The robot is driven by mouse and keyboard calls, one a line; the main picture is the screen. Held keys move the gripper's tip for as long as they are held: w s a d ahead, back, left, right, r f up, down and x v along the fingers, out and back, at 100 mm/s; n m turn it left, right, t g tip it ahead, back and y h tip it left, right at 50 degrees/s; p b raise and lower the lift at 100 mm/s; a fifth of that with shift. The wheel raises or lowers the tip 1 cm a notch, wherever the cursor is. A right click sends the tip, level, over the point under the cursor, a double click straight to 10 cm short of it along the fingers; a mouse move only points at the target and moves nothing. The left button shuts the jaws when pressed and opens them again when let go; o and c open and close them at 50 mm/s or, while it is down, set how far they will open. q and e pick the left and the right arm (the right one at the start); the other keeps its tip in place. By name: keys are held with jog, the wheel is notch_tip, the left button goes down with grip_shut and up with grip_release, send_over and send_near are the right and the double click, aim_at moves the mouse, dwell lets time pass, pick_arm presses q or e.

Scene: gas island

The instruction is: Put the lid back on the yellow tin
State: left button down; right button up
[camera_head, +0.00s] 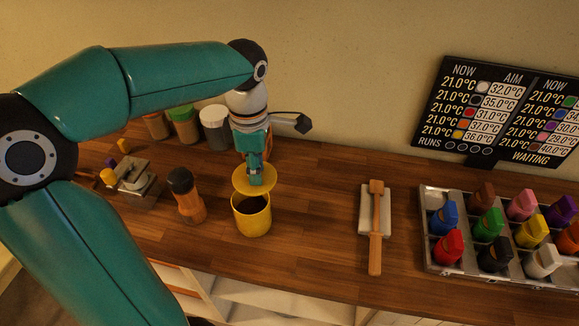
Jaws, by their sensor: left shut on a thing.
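The yellow tin (252,220) stands upright on the wooden counter in the middle, its top open and its inside dark. My left gripper (256,177) points down just above and behind the tin. It is shut on the yellow lid (242,182), a round disc held over the tin's back rim. A gap shows between the lid and the front of the opening; whether the lid touches the back rim I cannot tell. The fingertips are small and partly merge with the lid. My right gripper is not in view.
A dark-capped orange shaker (189,200) stands close left of the tin. Several jars (183,124) stand behind. A wooden tool (375,230) lies on a pale block to the right. A tray of coloured pieces (430,255) sits at the far right. The counter (310,205) between tin and tool is clear.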

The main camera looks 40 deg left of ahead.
aim_at(250, 187)
pick_arm(q)
jog(key=shift+s+a, duration=0.3)
jog(key=shift+a, duration=0.2)
jog(key=shift+s+a+f+n, duration=0.1)
jog(key=shift+a+f+n, duration=0.1)
jog(key=shift+n, duration=0.1)
jog(key=shift+f+b, duration=2.65)
jog(key=shift+f, duration=0.35)
jog(key=shift+s, duration=0.1)
jog(key=shift+f, duration=0.1)
jog(key=shift+c, duration=1.6)
grip_release()
